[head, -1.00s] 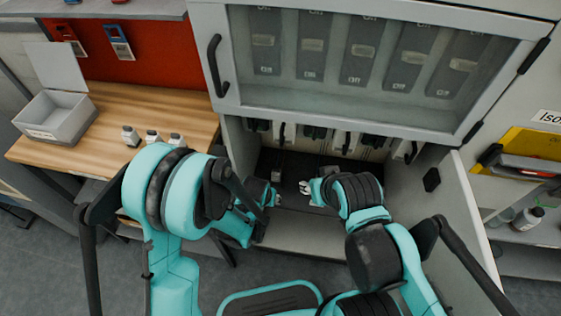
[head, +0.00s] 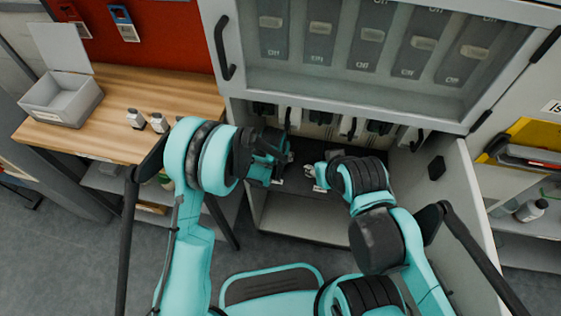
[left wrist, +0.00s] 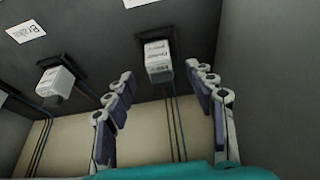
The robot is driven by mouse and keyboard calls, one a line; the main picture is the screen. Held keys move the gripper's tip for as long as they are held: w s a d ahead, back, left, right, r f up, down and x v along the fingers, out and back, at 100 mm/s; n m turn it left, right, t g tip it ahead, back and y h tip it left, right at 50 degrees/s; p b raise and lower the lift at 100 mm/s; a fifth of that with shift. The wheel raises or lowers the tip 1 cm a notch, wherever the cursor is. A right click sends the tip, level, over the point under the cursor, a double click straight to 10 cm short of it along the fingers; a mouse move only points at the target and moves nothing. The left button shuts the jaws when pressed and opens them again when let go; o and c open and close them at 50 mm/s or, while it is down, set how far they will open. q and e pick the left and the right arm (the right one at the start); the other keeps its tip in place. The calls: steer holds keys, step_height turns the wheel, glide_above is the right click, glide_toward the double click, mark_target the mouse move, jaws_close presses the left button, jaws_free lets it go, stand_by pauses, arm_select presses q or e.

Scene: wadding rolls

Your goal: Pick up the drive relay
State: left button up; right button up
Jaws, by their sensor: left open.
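My left gripper (left wrist: 160,112) is open in the left wrist view, its two jointed fingers apart. A white box-shaped relay (left wrist: 159,62) with a dark mount and cables shows between and beyond the fingertips, apparently not touched. Its printed label is too blurred to read surely, so I cannot confirm it is the drive relay. A second white relay (left wrist: 55,84) is to the left, near a label that seems to read "Brake" (left wrist: 26,28). In the head view my left gripper (head: 285,160) reaches into the lower cabinet opening. My right gripper (head: 312,171) is beside it; its fingers are too small to judge.
The cabinet has a glazed upper door (head: 350,85) with a row of switches behind it, and a side panel (head: 455,190) at the right. A wooden bench (head: 110,95) at the left holds a grey open box (head: 60,105) and small white containers (head: 136,118).

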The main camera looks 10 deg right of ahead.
arm_select(q)
steer(key=b+x, duration=0.1)
steer(key=x, duration=0.3)
steer(key=shift+w+f+b, duration=0.1)
steer(key=shift+f+b, duration=0.2)
steer(key=shift+b, duration=0.1)
steer(key=shift+r, duration=0.15)
steer(key=c, duration=1.3)
steer(key=shift+o, duration=0.2)
steer(key=shift+r, duration=0.15)
